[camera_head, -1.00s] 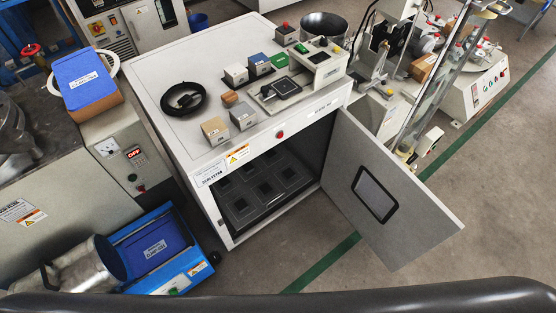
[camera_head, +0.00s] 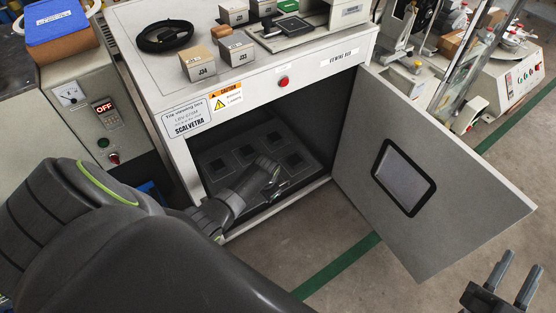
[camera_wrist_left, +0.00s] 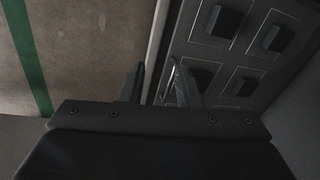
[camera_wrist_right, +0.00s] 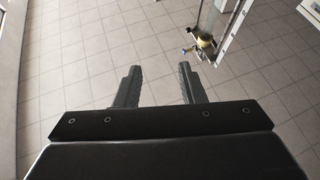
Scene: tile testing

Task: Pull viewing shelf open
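The viewing shelf (camera_head: 214,163) is a dark panel with several raised square pads, low inside the open white viewing box (camera_head: 300,85). My left arm reaches into the opening, and its gripper (camera_head: 270,172) is at the shelf's front area. In the left wrist view the shelf (camera_wrist_left: 215,52) lies on the right. My left gripper's fingers (camera_wrist_left: 160,80) are apart, with the front edge strip between them; contact is unclear. My right gripper (camera_head: 520,262) is open and empty at the lower right, over floor in its wrist view (camera_wrist_right: 160,78).
The box's door (camera_head: 450,190) with a small window stands wide open on the right. Sample blocks (camera_head: 198,64) and a black cable coil (camera_head: 165,38) lie on the box top. A control cabinet (camera_head: 85,105) stands left. Floor in front of the door is clear.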

